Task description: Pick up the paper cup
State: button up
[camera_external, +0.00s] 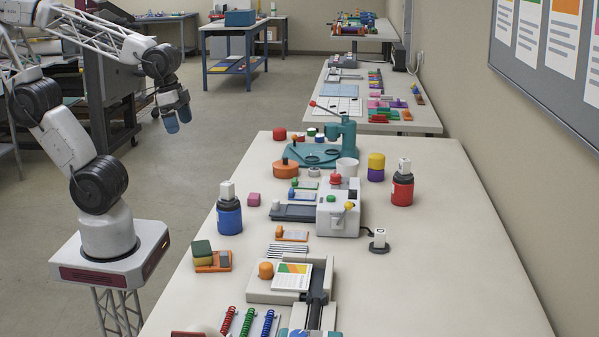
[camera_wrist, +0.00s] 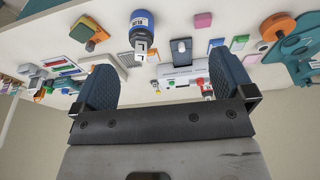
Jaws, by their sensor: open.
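A white cup (camera_external: 347,167), which looks like the paper cup, stands on the long white table just in front of the teal press and behind the white machine. Its lower part is partly hidden by the things in front of it. I cannot make it out in the wrist view. My gripper (camera_external: 177,117) hangs in the air left of the table, well apart from the cup, with its blue fingertips pointing down. In the wrist view my gripper (camera_wrist: 164,80) has its two blue fingers wide apart with nothing held between them.
The table (camera_external: 440,260) is crowded along its middle and clear on its right side. A blue bottle (camera_external: 229,212) stands near the left edge, a red bottle (camera_external: 402,186) to the right. A white machine (camera_external: 338,212), an orange round piece (camera_external: 285,168) and the teal press (camera_external: 330,150) surround the cup.

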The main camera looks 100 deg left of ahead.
jog(key=w+a+f+n+t, duration=0.1)
jog(key=w+a+t, duration=0.1)
jog(key=w, duration=0.5)
jog(key=w+a+f+t, duration=0.1)
jog(key=w+a, duration=0.1)
jog(key=w, duration=0.4)
jog(key=n+t+y, duration=0.1)
jog(key=t+y, duration=0.2)
jog(key=t, duration=0.6)
send_near(347, 163)
jog(key=w+d+r, duration=0.1)
jog(key=w+d, duration=0.1)
jog(key=d, duration=0.1)
jog(key=shift+w, duration=0.25)
jog(key=shift+x, duration=1.25)
jog(key=shift+a, duration=0.1)
jog(key=shift+x, duration=2.6)
